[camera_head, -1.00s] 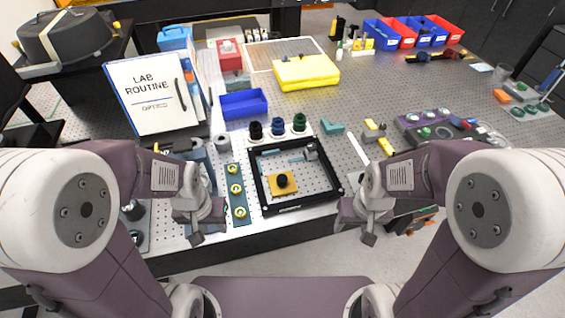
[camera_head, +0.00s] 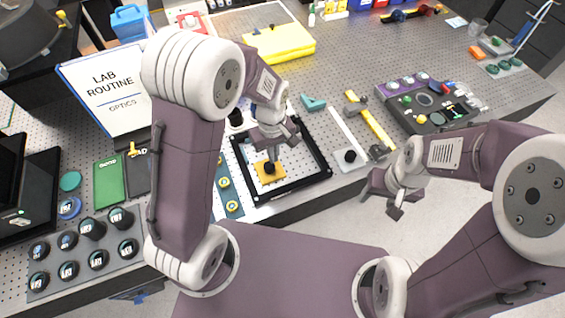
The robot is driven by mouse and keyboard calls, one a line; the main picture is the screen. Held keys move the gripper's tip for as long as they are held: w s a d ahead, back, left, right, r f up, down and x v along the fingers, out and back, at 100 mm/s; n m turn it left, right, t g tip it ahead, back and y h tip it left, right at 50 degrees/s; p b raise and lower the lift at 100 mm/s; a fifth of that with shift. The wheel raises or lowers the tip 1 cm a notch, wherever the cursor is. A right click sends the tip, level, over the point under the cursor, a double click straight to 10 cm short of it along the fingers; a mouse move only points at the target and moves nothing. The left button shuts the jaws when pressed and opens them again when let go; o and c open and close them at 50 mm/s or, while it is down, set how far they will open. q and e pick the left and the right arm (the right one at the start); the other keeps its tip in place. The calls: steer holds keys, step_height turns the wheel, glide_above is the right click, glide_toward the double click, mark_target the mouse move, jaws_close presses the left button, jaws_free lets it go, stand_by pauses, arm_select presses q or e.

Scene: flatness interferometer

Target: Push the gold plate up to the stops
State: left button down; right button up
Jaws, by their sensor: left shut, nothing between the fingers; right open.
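The gold plate (camera_head: 263,178) with a black knob (camera_head: 269,168) on it lies inside the black square frame (camera_head: 322,158), near its front left part. My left gripper (camera_head: 272,154) is shut and empty, pointing down just above and behind the knob. I cannot tell whether it touches the knob. The stops are not clearly visible; my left gripper and arm cover the far part of the frame. My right gripper (camera_head: 396,210) is open and empty, off the table's front edge to the right.
A teal strip with round gold pieces (camera_head: 232,206) lies left of the frame. Black cylinders (camera_head: 92,229) stand at the front left.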

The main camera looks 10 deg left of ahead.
mark_target(274, 176)
arm_select(q)
steer(key=f, duration=0.9)
steer(key=shift+s+p, duration=0.25)
steer(key=shift+p, duration=0.1)
steer(key=shift+a+f, duration=0.1)
steer(key=shift+f, duration=0.3)
arm_select(e)
steer(key=shift+s+r, duration=0.1)
steer(key=shift+r, duration=0.35)
arm_select(q)
steer(key=shift+w, duration=0.15)
